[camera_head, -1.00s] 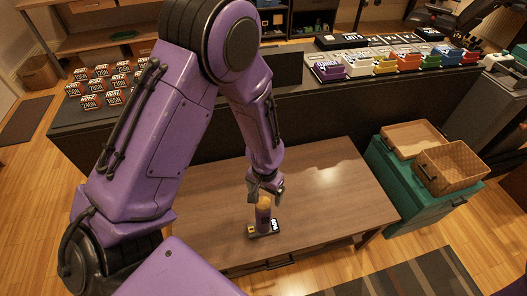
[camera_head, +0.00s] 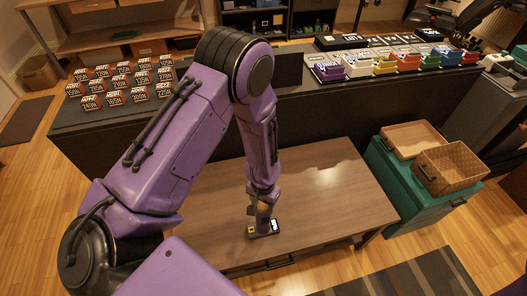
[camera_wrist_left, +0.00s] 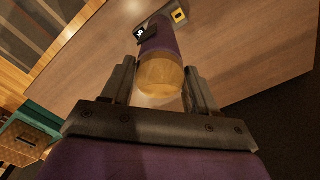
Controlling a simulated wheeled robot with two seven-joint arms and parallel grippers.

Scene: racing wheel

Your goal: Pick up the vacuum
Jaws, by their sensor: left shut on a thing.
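The vacuum (camera_head: 263,220) is a small upright purple cylinder with a yellowish see-through end, near the front of the low wooden table. A dark base plate (camera_head: 266,230) with a yellow mark and a white label is at its foot. My left gripper (camera_head: 262,207) reaches down on it from above. In the left wrist view the vacuum (camera_wrist_left: 160,55) lies between the two fingers of my left gripper (camera_wrist_left: 162,82), its yellowish end toward the palm. The gripper is shut on it. My right gripper is in neither view.
The low table (camera_head: 330,190) is otherwise bare. A long dark counter (camera_head: 330,110) behind it carries labelled blocks and colored boxes.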

